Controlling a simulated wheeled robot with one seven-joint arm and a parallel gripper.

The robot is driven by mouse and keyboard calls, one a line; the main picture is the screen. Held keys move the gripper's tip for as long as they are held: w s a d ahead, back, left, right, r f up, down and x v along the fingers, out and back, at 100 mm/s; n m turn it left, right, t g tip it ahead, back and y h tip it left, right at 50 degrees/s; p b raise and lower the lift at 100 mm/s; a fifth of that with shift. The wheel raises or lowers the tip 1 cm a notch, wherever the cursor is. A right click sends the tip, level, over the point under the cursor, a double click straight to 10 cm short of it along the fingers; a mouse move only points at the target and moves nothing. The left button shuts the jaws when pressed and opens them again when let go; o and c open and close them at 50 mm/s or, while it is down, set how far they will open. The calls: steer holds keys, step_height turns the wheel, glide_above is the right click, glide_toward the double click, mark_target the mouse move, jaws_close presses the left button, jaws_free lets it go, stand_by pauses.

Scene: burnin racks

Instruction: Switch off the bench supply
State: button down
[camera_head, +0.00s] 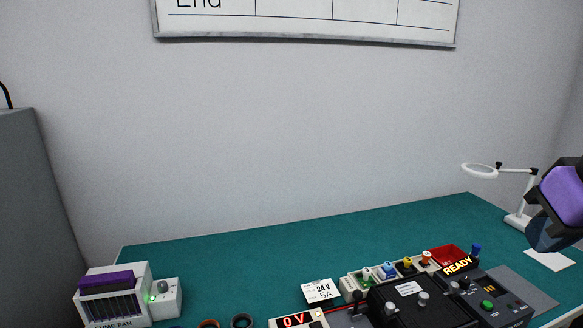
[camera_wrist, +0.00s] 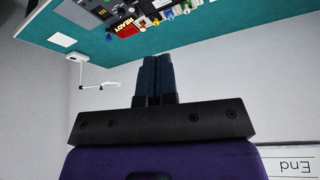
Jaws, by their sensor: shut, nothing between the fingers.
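The bench supply (camera_head: 297,321) is a light box at the bottom edge of the head view, with a red display reading "0 V". Most of it is cut off by the frame, and its switch cannot be made out. A white card (camera_head: 320,291) reading "24 V 5A" stands behind it. My gripper (camera_wrist: 156,58) shows in the wrist view with its two dark fingers together and nothing between them. It is in the air, away from the bench items. In the head view only part of my purple and black arm shows at the right edge.
A fume fan unit (camera_head: 114,293) with a green light stands at the left. A black test fixture (camera_head: 408,300) with knobs and a "READY" display (camera_head: 457,265) fills the front right. A white ring lamp (camera_head: 480,171) stands at the far right. The green bench top (camera_head: 230,262) is clear behind.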

steer(key=w+a+f+n+g, duration=0.1)
steer(key=w+a+f+n, duration=0.35)
steer(key=w+n, duration=0.2)
steer(key=w+a+f+n+g, duration=0.2)
steer(key=w+a+f+n, duration=0.25)
steer(key=w, duration=0.25)
steer(key=w+a+f+n+g+y, duration=0.2)
steer(key=w+a+f+n, duration=0.3)
steer(key=a+f+n, duration=0.5)
steer(key=shift+a+f+g+y, duration=0.3)
steer(key=shift+a+f+y, duration=0.45)
steer(key=shift+f, duration=0.35)
steer(key=shift+s+a+f, duration=0.1)
